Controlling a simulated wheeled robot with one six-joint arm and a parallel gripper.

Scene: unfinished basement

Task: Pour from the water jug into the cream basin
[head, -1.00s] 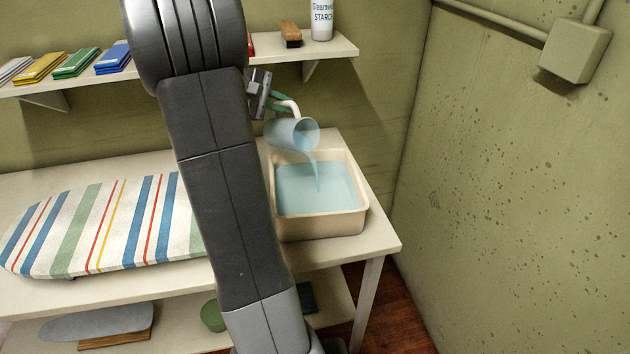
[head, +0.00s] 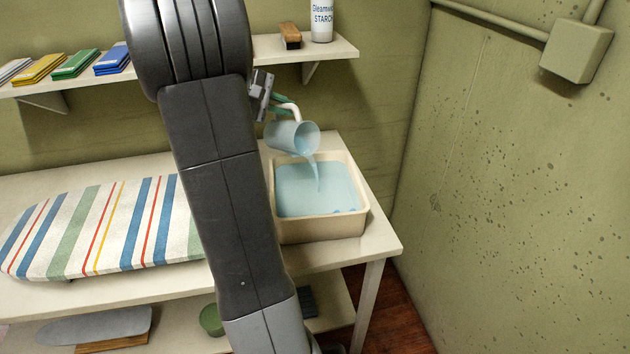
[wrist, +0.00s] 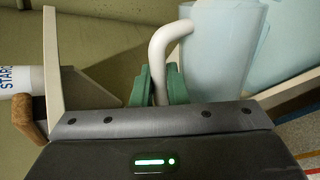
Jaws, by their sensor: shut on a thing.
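The water jug (head: 290,136) is a translucent bluish cup with a white handle. It is tilted steeply, mouth to the right, above the cream basin (head: 322,229). A stream of water runs from its lip into the basin, which holds a broad pool of blue water. My gripper (head: 282,106) is shut on the jug's handle. In the wrist view, its green finger pads (wrist: 159,86) close around the white handle (wrist: 165,50), with the jug body (wrist: 222,55) to the right. My arm hides part of the bench left of the basin.
The basin stands at the right end of a white bench (head: 375,235). A striped ironing board (head: 100,230) lies to the left. A shelf above holds a brush (head: 290,36), a starch bottle (head: 321,20) and folded cloths (head: 75,63). The wall is close on the right.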

